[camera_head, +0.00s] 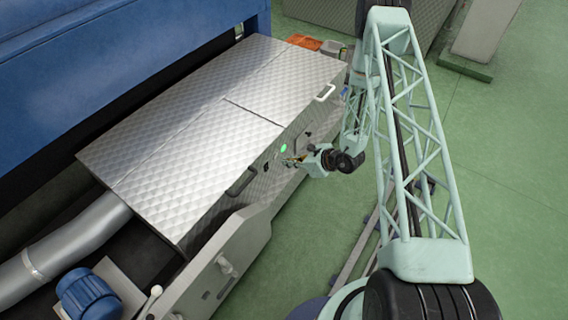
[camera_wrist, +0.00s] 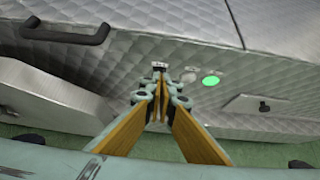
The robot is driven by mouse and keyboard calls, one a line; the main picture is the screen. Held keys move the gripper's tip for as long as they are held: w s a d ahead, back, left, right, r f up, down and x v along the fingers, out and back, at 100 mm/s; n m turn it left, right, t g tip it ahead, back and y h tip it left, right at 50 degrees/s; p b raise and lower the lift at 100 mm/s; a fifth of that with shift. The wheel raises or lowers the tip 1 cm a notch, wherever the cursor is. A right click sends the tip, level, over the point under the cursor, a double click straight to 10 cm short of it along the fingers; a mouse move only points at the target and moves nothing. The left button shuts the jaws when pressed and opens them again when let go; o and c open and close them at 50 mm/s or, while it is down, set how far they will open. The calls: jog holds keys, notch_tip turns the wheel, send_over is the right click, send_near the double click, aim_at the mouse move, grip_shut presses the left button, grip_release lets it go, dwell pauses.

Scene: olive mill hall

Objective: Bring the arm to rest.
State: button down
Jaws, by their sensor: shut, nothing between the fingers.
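My gripper (camera_head: 290,161) is at the front side of a quilted metal machine (camera_head: 190,110), close to its panel. In the wrist view my gripper (camera_wrist: 160,68) has its fingers together with nothing between them. The fingertips are beside a small dark-and-light fitting on the panel; I cannot tell whether they touch it. A green lit button (camera_wrist: 211,81) is just right of the fingertips, with a grey round button (camera_wrist: 188,77) between. The arm reaches out from the right in the head view.
A dark handle (camera_head: 241,181) and a white handle (camera_head: 325,93) stick out from the machine. A dark knob (camera_wrist: 264,106) is right of the green button. A blue motor (camera_head: 88,294) and grey pipe (camera_head: 65,240) are at lower left.

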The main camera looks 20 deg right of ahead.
jog(key=shift+s+d+r, duration=0.1)
jog(key=shift+s+r, duration=0.05)
jog(key=shift+r, duration=0.1)
dwell(0.5)
